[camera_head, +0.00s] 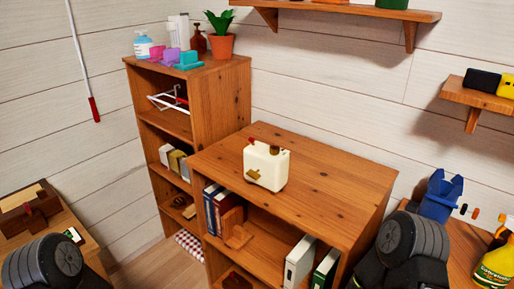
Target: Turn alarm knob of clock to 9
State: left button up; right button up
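A cream, box-shaped object (266,165) stands upright on the low wooden cabinet near the middle of the head view. It has a red knob at its top left and brass-coloured parts at its top and lower front. It appears to be the clock, but no dial or numbers can be made out, so I cannot read any knob setting. Dark rounded links of my arms show at the lower left and lower right. Neither of my grippers shows, and nothing touches the cream object.
The low cabinet top (325,187) is clear around the cream object. A taller shelf (222,97) with a potted plant (221,33) and bottles stands behind left. A wall shelf (340,10) overhangs behind. A blue device (441,195) and a spray bottle (494,265) stand at right.

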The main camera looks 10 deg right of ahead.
aim_at(275, 149)
jog(key=i+j, duration=0.25)
jog(key=j, duration=0.15)
jog(key=i+j, duration=0.25)
jog(key=j, duration=0.15)
jog(key=i+j, duration=0.55)
jog(key=j, duration=0.2)
jog(key=z, duration=2.75)
